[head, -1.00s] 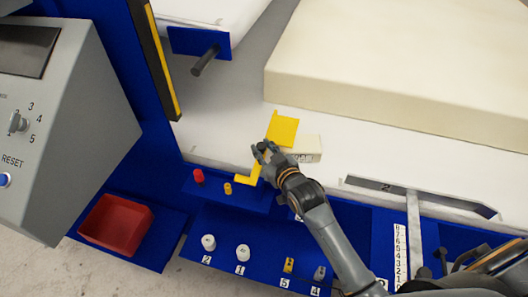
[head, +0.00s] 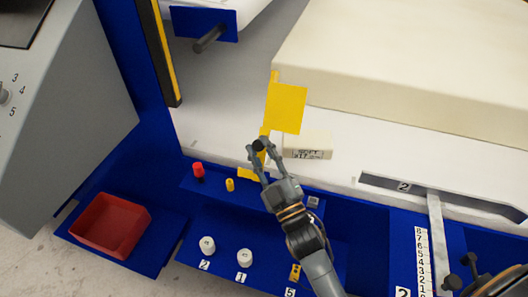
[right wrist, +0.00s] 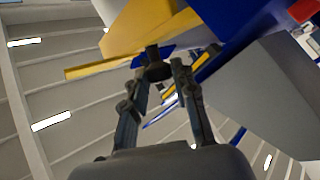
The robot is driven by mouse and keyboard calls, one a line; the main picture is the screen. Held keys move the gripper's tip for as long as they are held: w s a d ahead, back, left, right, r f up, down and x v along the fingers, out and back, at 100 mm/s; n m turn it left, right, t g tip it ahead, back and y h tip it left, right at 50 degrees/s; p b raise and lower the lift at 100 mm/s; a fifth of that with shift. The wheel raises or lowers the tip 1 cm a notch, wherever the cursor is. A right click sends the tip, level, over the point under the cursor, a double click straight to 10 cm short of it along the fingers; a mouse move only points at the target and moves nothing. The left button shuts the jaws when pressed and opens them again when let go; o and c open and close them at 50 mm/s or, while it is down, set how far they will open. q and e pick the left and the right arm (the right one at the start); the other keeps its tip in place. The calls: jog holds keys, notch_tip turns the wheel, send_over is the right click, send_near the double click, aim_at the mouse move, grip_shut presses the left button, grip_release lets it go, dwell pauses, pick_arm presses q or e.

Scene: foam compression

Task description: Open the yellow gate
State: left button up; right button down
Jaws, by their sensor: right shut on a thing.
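The yellow gate (head: 286,108) is a flat yellow plate on a narrow yellow arm, standing at the front edge of the white surface. The arm's lower end meets the blue ledge near a yellow foot. My right gripper (head: 261,145) is shut on the gate's black knob, in front of the arm below the plate. In the right wrist view the black knob (right wrist: 155,66) sits between the fingertips, with the yellow gate (right wrist: 150,28) just beyond it. The fingers hide part of the gate's arm.
A large cream foam block (head: 410,75) lies behind the gate. A small labelled block (head: 307,147) is right of it. Red (head: 198,170) and yellow (head: 230,185) pegs stand on the blue ledge close to my gripper. A red bin (head: 110,225) is at the lower left.

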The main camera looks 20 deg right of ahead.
jog(key=shift+s+a+f, duration=0.2)
jog(key=shift+s+a, duration=0.15)
jog(key=shift+s, duration=0.1)
jog(key=shift+s+a+f, duration=0.15)
jog(key=shift+s+a, duration=0.15)
jog(key=shift+s, duration=0.15)
jog(key=shift+s+f, duration=0.1)
jog(key=shift+f, duration=0.05)
jog(key=c, duration=1.3)
grip_release()
jog(key=shift+o, duration=1.2)
jog(key=shift+r, duration=0.2)
jog(key=v, duration=1.2)
